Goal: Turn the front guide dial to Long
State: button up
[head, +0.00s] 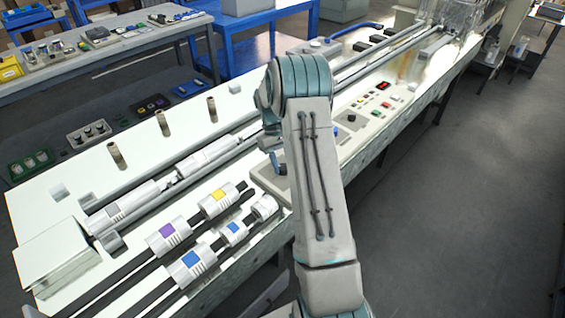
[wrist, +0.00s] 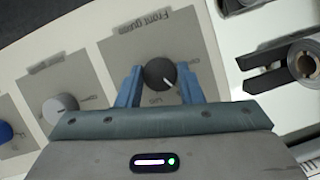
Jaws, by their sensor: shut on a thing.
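The front guide dial (wrist: 160,73) is a round black knob with a white pointer line, on a grey plate (wrist: 118,50) lettered "Front guide", upside down in the wrist view. Its pointer aims toward the lower right of the picture. A small label below the knob is partly legible, and I cannot be sure which setting it names. My gripper (wrist: 159,82) has one blue finger on each side of the knob and is shut on it.
A grey knob (wrist: 60,108) on its own plate and a blue knob (wrist: 6,131) lie to the left in the wrist view. Dark metal parts (wrist: 282,67) stand at right. In the head view, rollers (head: 172,233) with coloured labels lie left of my arm.

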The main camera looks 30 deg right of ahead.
jog(key=o, duration=1)
jog(key=shift+c, duration=0.2)
jog(key=shift+w+r, duration=0.1)
jog(key=b+v, duration=0.1)
jog(key=v, duration=1.2)
jog(key=shift+r, duration=0.3)
